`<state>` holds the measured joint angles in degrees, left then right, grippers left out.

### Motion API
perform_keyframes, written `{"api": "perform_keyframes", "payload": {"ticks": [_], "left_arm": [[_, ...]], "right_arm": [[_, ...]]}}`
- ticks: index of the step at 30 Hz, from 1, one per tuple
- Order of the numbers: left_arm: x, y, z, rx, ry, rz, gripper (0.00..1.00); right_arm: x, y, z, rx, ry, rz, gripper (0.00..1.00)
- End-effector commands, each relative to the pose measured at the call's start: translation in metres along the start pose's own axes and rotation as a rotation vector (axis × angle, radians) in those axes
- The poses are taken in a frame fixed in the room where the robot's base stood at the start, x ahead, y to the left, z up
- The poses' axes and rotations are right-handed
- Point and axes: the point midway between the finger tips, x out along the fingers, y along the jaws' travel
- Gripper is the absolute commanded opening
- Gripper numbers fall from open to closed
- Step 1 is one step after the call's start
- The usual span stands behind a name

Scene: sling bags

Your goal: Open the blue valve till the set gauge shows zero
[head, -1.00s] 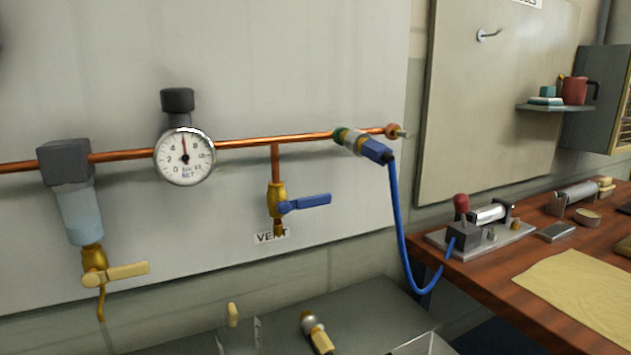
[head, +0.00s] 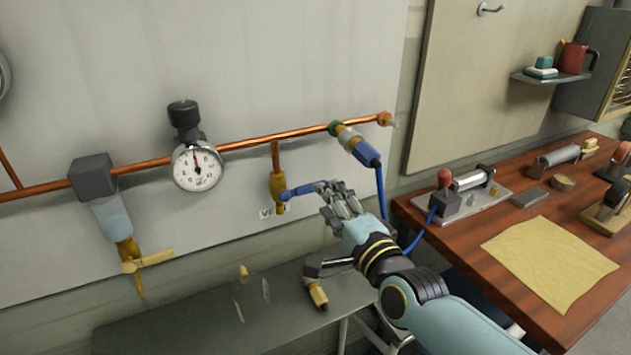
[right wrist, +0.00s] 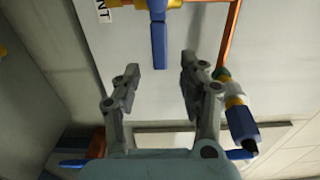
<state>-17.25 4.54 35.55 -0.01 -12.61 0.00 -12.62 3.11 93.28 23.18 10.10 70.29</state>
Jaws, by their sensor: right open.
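The blue valve's lever (head: 300,191) points right from a brass body (head: 277,187) under the copper pipe, above a partly hidden vent label. My right gripper (head: 329,192) is open at the lever's free end. In the right wrist view the blue lever (right wrist: 159,40) reaches down toward the gap between the spread fingertips (right wrist: 160,66); whether they touch it I cannot tell. The set gauge (head: 197,167) is a round white dial with its needle pointing about straight up, not clearly readable. My left gripper is not in view.
A blue coupling (head: 362,151) with a blue hose hangs just right of my gripper. A filter bowl (head: 112,218) with a yellow-handled valve (head: 148,261) is at left. A grey bench (head: 180,325) lies below, and a wooden table (head: 440,240) with tools stands at right.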

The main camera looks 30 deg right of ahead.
Motion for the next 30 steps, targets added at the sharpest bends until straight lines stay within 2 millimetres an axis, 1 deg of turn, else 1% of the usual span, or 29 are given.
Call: {"api": "perform_keyframes", "payload": {"ticks": [1, 3, 6, 9, 13, 20, 21, 30], "left_arm": [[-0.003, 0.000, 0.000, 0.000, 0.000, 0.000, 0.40], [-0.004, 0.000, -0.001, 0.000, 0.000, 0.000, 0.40], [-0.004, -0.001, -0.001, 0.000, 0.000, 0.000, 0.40], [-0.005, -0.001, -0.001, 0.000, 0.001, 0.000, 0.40], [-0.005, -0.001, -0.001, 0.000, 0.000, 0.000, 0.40], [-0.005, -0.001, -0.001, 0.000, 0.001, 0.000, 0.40], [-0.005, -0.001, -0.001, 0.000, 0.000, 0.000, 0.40], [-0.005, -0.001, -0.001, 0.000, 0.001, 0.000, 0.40]], "right_arm": [[0.012, -0.002, 0.000, 0.000, 0.000, -0.001, 0.42], [0.025, -0.002, 0.000, -0.001, 0.000, -0.001, 0.42], [0.041, -0.001, 0.000, -0.001, 0.000, 0.000, 0.42], [0.052, 0.000, 0.000, -0.002, 0.000, 0.001, 0.42], [0.059, 0.001, 0.000, -0.001, 0.000, 0.002, 0.42], [0.060, 0.001, 0.000, -0.002, 0.000, 0.002, 0.42], [0.060, 0.001, 0.000, -0.002, 0.000, 0.002, 0.41], [0.059, 0.001, 0.000, -0.002, 0.000, 0.002, 0.02]]}}
